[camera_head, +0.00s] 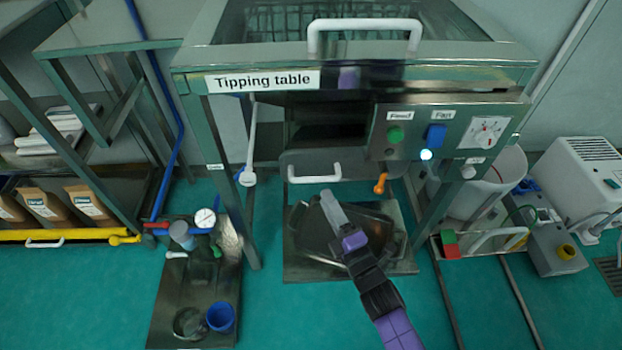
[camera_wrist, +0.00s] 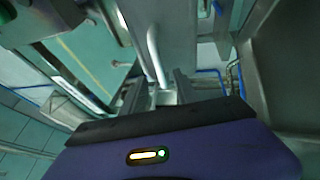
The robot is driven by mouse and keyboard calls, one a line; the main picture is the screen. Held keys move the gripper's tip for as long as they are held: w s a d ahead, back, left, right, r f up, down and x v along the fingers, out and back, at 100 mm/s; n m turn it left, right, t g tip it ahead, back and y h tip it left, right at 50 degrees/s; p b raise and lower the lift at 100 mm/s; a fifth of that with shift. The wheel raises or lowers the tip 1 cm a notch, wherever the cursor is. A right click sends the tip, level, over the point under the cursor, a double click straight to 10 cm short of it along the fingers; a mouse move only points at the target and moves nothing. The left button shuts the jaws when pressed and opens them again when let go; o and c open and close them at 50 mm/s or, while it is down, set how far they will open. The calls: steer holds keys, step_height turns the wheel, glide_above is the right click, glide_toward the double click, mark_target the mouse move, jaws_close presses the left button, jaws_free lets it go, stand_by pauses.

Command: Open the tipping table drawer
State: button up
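The tipping table (camera_head: 450,73) is a metal frame with a labelled front. Below its top is the drawer (camera_head: 360,165), a grey panel with a white bar handle (camera_head: 314,178); a dark gap shows above the panel. My gripper (camera_head: 329,197) is just below and in front of the handle's right end. In the wrist view its two fingers (camera_wrist: 160,90) are apart, and a white bar (camera_wrist: 154,50), apparently the handle, reaches toward the space between them. I cannot tell whether the fingers touch it. The drawer's inside is mostly hidden.
A control panel (camera_head: 448,131) with a green button, blue switch and dial is right of the drawer. An orange lever (camera_head: 380,184) hangs beside the handle. A dark tray (camera_head: 310,235) lies below.

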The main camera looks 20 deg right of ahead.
mark_target(316, 177)
steer(key=b+x, duration=0.1)
steer(key=x, duration=0.6)
steer(key=shift+w, duration=0.25)
jaws_close()
stand_by(1.2)
